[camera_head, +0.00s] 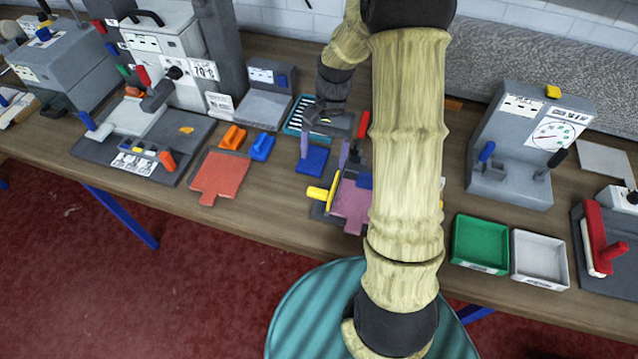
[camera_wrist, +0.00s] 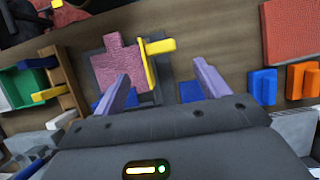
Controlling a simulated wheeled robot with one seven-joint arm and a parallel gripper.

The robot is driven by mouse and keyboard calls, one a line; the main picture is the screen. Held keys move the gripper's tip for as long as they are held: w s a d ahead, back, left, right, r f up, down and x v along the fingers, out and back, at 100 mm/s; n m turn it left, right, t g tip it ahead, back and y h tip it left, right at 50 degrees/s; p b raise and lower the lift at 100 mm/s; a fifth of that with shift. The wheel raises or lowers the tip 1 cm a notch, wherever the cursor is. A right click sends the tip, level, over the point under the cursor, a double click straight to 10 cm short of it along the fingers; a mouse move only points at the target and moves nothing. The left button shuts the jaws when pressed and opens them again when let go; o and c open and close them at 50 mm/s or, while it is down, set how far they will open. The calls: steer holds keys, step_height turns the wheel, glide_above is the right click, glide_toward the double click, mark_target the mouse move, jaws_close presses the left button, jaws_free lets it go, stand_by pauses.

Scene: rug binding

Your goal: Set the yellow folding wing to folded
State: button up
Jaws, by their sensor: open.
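The yellow folding wing (camera_head: 333,188) stands at the left edge of a grey fixture (camera_head: 319,211), beside a pink cross-shaped piece (camera_head: 352,205). Its yellow handle sticks out to the left, away from the pink piece. In the wrist view the wing (camera_wrist: 149,68) runs along the right edge of the pink piece (camera_wrist: 122,68), and its handle (camera_wrist: 160,46) points right. My gripper (camera_head: 324,152) is open and empty, with two lilac fingers, above and behind the fixture. In the wrist view the fingers (camera_wrist: 163,86) are apart, short of the wing. My arm hides the fixture's right side.
An orange-red cross piece (camera_head: 217,175), an orange block (camera_head: 233,137) and another blue block (camera_head: 262,147) lie further left. A green tray (camera_head: 480,268) and a white tray (camera_head: 514,268) stand right of my arm.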

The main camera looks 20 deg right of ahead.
mark_target(317, 191)
steer(key=p+x, duration=0.1)
steer(key=x, duration=0.9)
steer(key=shift+d, duration=0.1)
steer(key=c, duration=1.2)
steer(key=shift+c, duration=0.2)
